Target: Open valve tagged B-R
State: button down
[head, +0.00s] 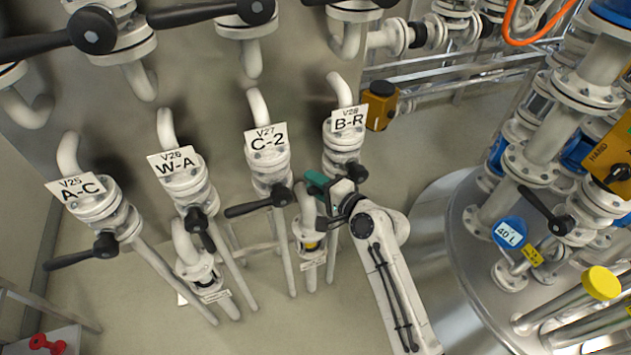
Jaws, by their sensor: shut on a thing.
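The valve tagged B-R (344,150) is on a white vertical pipe, right of the other tagged valves in its row. Its tag (348,118) reads V28 B-R. Its black handle hub (358,173) shows just below the valve body. My gripper (331,192) is at this valve from below, with its green part at the hub's left. It is shut on the black handle, most of which it hides. I cannot tell exactly which way the handle points.
Valve C-2 (268,170) stands close at left, its black lever (256,206) reaching left. Valves W-A (185,183) and A-C (100,207) are further left. A yellow-orange box (380,106) is right of the tag. A large steel vessel (455,215) with pipes fills the right.

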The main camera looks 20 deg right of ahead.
notch_tip(320, 180, down, 2)
jog(key=shift+d+f+n+h, duration=0.15)
jog(key=shift+n+h, duration=0.25)
jog(key=shift+n, duration=0.4)
jog(key=d+f+n+g+h+b, duration=0.1)
jog(key=d+f+n+h+b, duration=0.5)
jog(key=d+n, duration=0.4)
jog(key=shift+d+f+h, duration=0.25)
jog(key=shift+f+h, duration=0.45)
jog(key=shift+h, duration=0.2)
jog(key=shift+s, duration=0.1)
jog(key=c, duration=1)
grip_release()
jog(key=shift+d+r, duration=0.1)
jog(key=shift+o, duration=0.2)
